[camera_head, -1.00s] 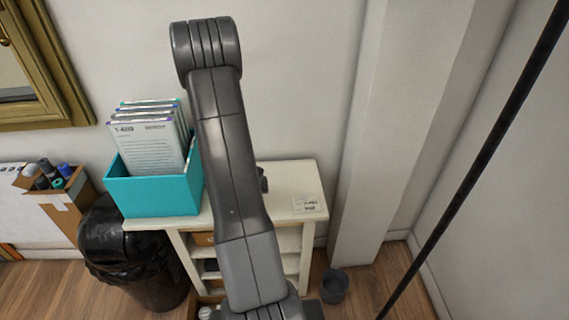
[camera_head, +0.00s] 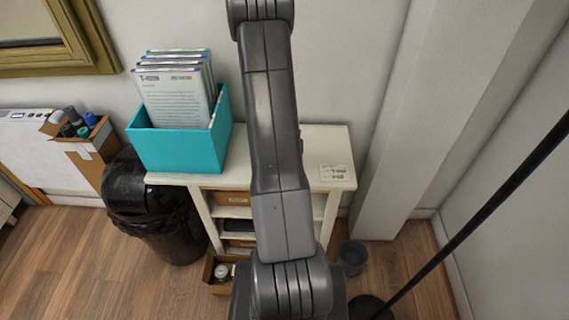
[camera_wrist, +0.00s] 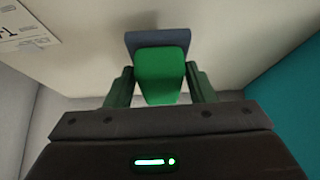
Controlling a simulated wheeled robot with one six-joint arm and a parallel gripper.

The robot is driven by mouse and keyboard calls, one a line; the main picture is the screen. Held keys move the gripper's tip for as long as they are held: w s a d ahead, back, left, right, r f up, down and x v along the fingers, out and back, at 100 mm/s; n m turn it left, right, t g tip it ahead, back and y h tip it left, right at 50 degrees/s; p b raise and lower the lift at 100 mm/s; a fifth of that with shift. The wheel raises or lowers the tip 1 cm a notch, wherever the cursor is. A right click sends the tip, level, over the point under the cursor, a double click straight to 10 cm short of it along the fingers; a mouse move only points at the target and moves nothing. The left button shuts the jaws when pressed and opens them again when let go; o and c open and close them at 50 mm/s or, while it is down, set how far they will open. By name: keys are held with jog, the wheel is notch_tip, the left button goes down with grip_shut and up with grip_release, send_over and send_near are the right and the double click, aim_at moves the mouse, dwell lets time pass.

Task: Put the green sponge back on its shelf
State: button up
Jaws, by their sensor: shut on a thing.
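The green sponge (camera_wrist: 162,76) is held between the two fingers of my gripper (camera_wrist: 161,84) in the wrist view. A blue-grey part (camera_wrist: 158,40) shows at its far end; I cannot tell whether it belongs to the sponge. A pale surface lies behind it, and I cannot tell whether the sponge touches it. In the head view my arm hides the gripper and sponge. The white shelf unit (camera_head: 326,150) stands against the wall behind my arm, with a printed label (camera_head: 337,172) on its top at the right.
A teal box (camera_head: 172,150) of upright papers stands on the unit's left; teal also shows in the wrist view (camera_wrist: 300,95). Cardboard boxes fill lower shelves. A black bin (camera_head: 160,215) stands left, a small grey cup (camera_head: 352,257) right, on the floor.

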notch_tip(320, 180, down, 4)
jog(key=b, duration=0.2)
jog(key=shift+r+b, duration=0.15)
jog(key=shift+b, duration=0.25)
jog(key=shift+r, duration=0.15)
jog(key=o, duration=0.5)
jog(key=shift+f, duration=0.2)
jog(key=o, duration=0.4)
jog(key=shift+o, duration=0.2)
jog(key=shift+r, duration=0.1)
